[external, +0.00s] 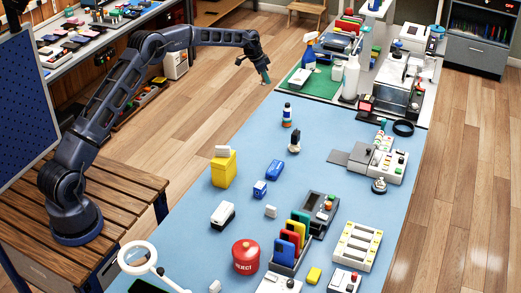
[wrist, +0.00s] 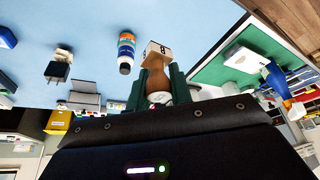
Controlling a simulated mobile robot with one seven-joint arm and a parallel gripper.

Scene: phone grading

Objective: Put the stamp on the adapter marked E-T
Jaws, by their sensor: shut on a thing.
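My gripper (external: 265,76) is raised over the wooden floor, just left of the blue table's far part. In the wrist view, my gripper's green fingers (wrist: 159,88) are shut on the stamp (wrist: 156,62). It has a brown wooden handle and a pale block end with a dark mark, and the block points away from my wrist. A dark adapter-like block with prongs (wrist: 59,66) stands on the blue table, apart from the stamp; in the external view it is a small dark piece (external: 294,142). I cannot read E-T on anything.
A blue-and-white bottle (external: 287,115) stands on the blue tabletop (external: 330,120) near the dark piece. A green mat (external: 318,84) and spray bottle (external: 308,52) lie beyond. Bare tabletop lies between.

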